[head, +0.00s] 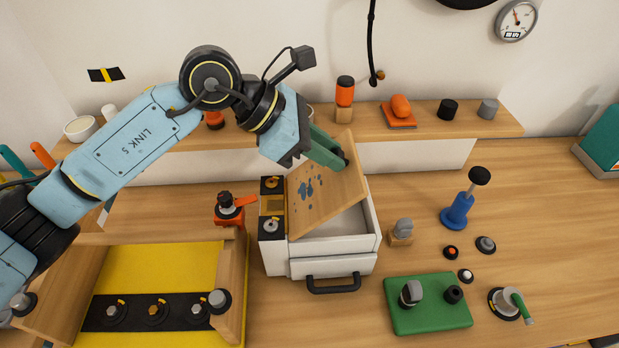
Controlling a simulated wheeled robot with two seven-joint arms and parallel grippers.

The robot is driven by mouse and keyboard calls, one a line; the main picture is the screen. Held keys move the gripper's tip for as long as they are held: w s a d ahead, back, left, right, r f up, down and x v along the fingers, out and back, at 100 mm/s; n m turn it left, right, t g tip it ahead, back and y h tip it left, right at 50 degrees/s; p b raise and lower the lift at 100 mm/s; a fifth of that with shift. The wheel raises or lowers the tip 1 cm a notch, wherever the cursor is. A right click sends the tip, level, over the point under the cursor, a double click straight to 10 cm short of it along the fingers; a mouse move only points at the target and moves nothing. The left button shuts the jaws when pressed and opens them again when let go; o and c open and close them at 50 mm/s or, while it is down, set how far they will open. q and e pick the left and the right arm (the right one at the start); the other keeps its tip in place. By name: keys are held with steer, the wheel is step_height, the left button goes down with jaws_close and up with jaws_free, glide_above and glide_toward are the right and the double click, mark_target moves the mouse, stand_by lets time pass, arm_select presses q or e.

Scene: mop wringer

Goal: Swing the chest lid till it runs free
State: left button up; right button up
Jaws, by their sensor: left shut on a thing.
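The chest (330,247) is a white box with a black front handle, standing on the wooden bench in the middle of the head view. Its wooden lid (325,199), marked with blue blotches, is tilted partway up, leaning to the left, and the white inside shows below it. My left gripper (340,158) comes in from the upper left, with its green fingers shut on the upper edge of the lid. The exact contact between the fingertips and the lid is partly hidden. My right gripper is not in view.
A black strip with knobs (271,205) adjoins the chest's left side, beside an orange clamp (228,212). A yellow-floored tray (165,265) lies at the left. A green board (427,318) and a blue plunger-like thing (457,211) stand at the right. A shelf (440,122) runs behind.

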mark_target(347, 160)
arm_select(q)
steer(key=shift+d, duration=0.15)
steer(key=shift+b+x, duration=0.75)
steer(key=shift+x, duration=0.2)
steer(key=shift+d+f, duration=0.1)
steer(key=shift+d, duration=0.05)
steer(key=shift+b+x, duration=0.9)
steer(key=shift+x, duration=0.05)
steer(key=shift+f, duration=0.15)
steer(key=shift+d+f+b, duration=0.55)
steer(key=shift+f+b, duration=0.35)
steer(key=shift+b, duration=0.05)
